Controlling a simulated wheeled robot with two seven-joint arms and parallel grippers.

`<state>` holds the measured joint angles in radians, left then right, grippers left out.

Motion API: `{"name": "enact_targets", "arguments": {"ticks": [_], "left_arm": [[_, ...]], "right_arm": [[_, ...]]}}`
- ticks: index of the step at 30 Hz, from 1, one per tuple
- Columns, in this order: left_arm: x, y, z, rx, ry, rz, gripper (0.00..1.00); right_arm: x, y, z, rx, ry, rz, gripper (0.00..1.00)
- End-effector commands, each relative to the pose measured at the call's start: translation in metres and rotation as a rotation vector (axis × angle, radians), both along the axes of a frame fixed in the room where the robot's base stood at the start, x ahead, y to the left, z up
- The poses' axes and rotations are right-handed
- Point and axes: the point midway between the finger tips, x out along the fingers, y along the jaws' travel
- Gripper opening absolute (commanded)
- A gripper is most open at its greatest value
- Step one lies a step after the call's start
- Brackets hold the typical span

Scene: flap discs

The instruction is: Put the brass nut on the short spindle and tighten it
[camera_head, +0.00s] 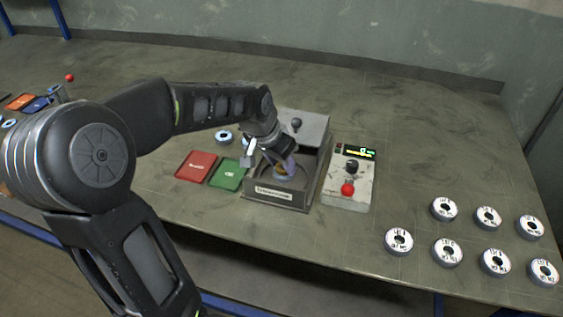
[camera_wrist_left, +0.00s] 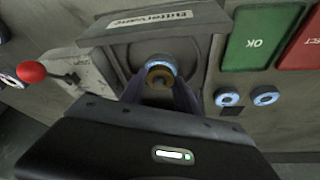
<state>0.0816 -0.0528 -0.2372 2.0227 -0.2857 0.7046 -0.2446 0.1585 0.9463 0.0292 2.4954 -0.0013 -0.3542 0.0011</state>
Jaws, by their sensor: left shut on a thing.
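The brass nut (camera_wrist_left: 160,76) shows in the left wrist view between the fingers of my left gripper (camera_wrist_left: 160,88). It sits in front of a pale blue-rimmed ring or disc (camera_wrist_left: 158,62) in the opening of the grey machine (camera_wrist_left: 205,50). The spindle is hidden behind the nut, and I cannot tell how far the nut is on it. In the head view my left gripper (camera_head: 284,168) reaches down into the machine (camera_head: 275,194), shut on the nut, which is mostly hidden there. My right gripper is not in view.
A control box with a red knob (camera_head: 348,189) and a lit display stands right of the machine. A red pad (camera_head: 196,167) and a green OK pad (camera_head: 229,176) lie to the left. The back of the table is clear.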

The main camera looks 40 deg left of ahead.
Motion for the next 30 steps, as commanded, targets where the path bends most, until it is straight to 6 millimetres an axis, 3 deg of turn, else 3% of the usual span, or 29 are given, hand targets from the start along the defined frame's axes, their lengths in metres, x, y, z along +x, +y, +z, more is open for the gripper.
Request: {"name": "enact_targets", "arguments": {"ticks": [12,21,22,30], "left_arm": [[0.001,0.005,-0.005,-0.002,0.003,-0.429,0.0],[0.0,0.004,-0.003,-0.003,0.005,-0.485,0.0],[0.0,0.004,-0.003,-0.003,0.005,-0.485,0.38],[0.0,0.004,-0.003,-0.001,0.003,-0.483,0.6]], "right_arm": [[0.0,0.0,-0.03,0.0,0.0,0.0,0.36],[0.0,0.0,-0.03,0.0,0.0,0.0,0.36],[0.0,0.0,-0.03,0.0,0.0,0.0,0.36],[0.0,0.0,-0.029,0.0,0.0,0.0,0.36]]}}
